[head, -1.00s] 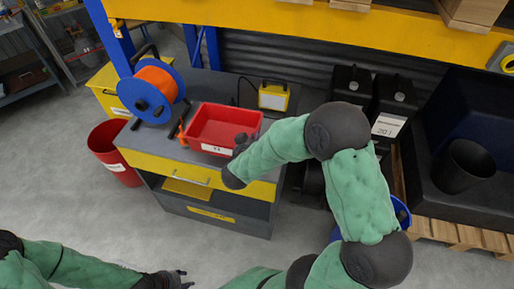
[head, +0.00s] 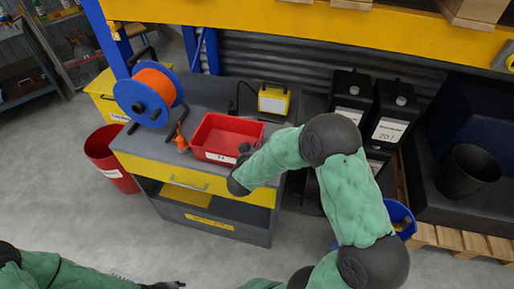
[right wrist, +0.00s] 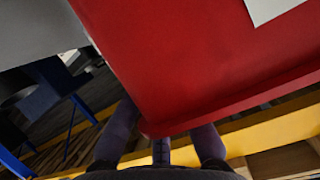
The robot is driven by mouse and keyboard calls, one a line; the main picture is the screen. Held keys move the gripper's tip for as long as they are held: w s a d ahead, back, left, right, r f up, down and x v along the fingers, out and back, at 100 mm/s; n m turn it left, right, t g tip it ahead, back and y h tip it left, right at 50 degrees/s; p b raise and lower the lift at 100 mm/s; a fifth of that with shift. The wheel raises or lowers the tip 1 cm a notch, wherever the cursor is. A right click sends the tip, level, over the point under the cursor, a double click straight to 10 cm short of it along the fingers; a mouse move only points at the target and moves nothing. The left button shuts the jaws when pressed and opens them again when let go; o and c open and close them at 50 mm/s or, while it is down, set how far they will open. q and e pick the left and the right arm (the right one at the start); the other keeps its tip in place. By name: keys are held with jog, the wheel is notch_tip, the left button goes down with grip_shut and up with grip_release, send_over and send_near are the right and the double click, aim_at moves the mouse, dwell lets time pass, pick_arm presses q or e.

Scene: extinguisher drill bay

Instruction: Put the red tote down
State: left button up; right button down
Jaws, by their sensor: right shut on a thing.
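The red tote (head: 227,133) is an open box with a white label on its front. It is over the grey top of the workbench (head: 205,92), close to the front edge; I cannot tell whether it touches the top. My right gripper (head: 244,152) is at the tote's front right corner and shut on its rim. In the right wrist view the red wall (right wrist: 190,60) fills much of the picture, with the right gripper's fingers (right wrist: 165,140) at its lower edge. My left gripper (head: 163,285) barely shows at the bottom edge, away from the tote.
A blue and orange cable reel (head: 150,97) stands left of the tote, with a small orange object (head: 182,140) between them. A yellow lamp-like box (head: 273,101) is behind. A red bin (head: 110,158) stands left of the bench. Black canisters (head: 350,97) stand to the right.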

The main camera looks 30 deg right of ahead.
jog(key=c, duration=1.8)
grip_release()
jog(key=shift+f, duration=0.15)
jog(key=o, duration=0.4)
